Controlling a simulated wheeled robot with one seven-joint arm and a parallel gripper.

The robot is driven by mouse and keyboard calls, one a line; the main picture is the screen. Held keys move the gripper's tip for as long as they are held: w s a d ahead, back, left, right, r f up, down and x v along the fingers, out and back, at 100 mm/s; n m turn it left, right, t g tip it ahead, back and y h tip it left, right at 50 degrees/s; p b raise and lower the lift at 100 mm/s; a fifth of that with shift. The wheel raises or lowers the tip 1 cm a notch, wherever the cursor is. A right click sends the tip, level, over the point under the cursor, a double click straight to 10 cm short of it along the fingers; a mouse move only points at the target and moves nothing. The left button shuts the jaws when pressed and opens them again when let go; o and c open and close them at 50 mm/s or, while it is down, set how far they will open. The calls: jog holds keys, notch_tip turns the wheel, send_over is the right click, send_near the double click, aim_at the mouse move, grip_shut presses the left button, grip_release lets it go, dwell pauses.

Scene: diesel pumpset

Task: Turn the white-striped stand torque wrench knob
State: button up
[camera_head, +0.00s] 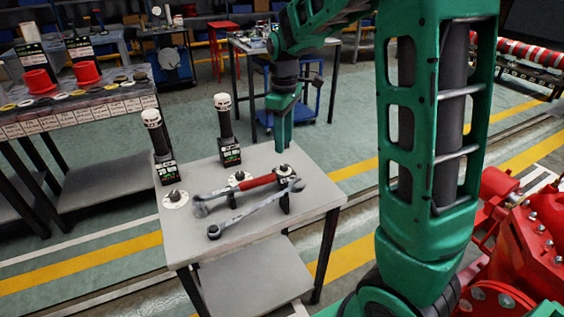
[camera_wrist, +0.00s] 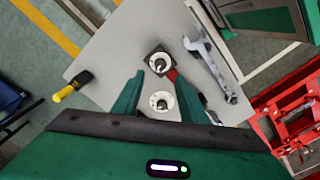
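My gripper (camera_head: 282,130) points down above the far right part of a grey table (camera_head: 120,232). In the wrist view my gripper (camera_wrist: 158,98) has its two green fingers spread, with nothing held between them. A white disc with a dark centre knob (camera_wrist: 161,101) shows between the fingers, and a second white disc (camera_wrist: 158,63) on a dark square base lies just beyond. In the head view, similar discs sit at the left (camera_head: 175,198) and right (camera_head: 284,170). A red-handled wrench (camera_head: 258,182) rests by them. I cannot tell which knob is white-striped.
A grey wrench (camera_head: 255,208) lies along the front of the table; it also shows in the wrist view (camera_wrist: 212,68). Two dark upright cylinders with white tops, one left (camera_head: 152,118) and one middle (camera_head: 222,102), stand at the back. Red machinery (camera_head: 520,240) is at the right.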

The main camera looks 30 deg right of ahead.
aim_at(284, 165)
notch_tip(284, 165, down, 8)
jog(key=shift+f, duration=0.25)
grip_shut()
